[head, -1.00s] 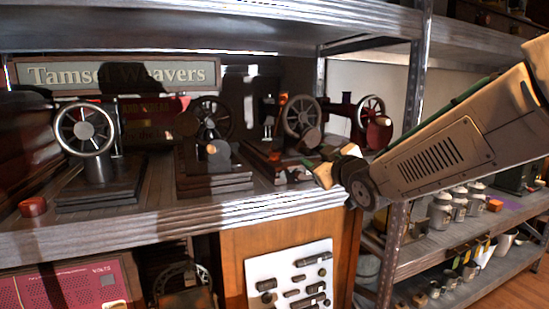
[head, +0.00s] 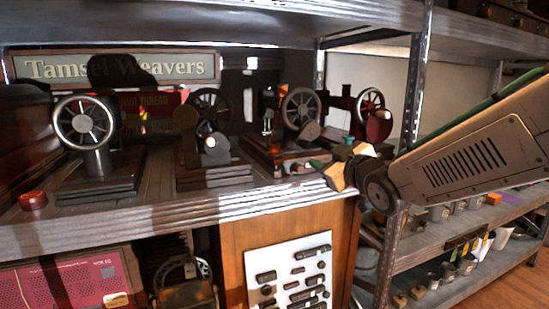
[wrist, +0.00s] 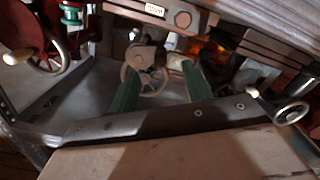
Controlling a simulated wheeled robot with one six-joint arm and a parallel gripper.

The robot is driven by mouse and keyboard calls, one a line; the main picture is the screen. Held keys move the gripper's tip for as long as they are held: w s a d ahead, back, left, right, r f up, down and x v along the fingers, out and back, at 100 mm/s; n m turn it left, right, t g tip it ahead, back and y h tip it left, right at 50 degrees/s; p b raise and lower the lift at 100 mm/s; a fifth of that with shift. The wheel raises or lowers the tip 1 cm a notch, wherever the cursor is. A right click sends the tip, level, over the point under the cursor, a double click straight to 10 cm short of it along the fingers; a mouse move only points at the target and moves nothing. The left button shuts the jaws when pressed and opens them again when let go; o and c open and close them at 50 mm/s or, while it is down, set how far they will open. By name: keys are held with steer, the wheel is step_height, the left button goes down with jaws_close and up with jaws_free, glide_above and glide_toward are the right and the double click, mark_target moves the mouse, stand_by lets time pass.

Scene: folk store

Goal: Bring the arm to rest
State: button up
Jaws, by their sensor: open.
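My gripper (head: 322,164) is at the front edge of the upper shelf in the head view, mostly hidden by my own arm. In the wrist view its two green fingers (wrist: 161,84) stand apart with nothing held between them. Sewing machines with handwheels are close by. One dark machine with a grey wheel (head: 301,109) stands left of and behind the gripper. A red machine (head: 377,122) stands behind my arm. I cannot tell whether the fingers touch anything.
A shelf post (head: 414,100) stands right behind my arm. A lower shelf (head: 440,243) holds cups and canisters. Wooden floor shows at lower right.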

steer(key=s+d+f+m+g+h, duration=0.55)
steer(key=s+d+f+g, duration=0.3)
steer(key=s+f, duration=0.35)
steer(key=s+d+m+g, duration=0.2)
steer(key=s+d+g, duration=0.1)
steer(key=s, duration=0.9)
steer(key=s+d+m+g+h, duration=0.1)
steer(key=s+d+m+g, duration=0.1)
steer(key=s, duration=1)
steer(key=shift+s+d+f+m+g, duration=0.35)
steer(key=shift+d+g, duration=0.1)
steer(key=shift+g, duration=0.3)
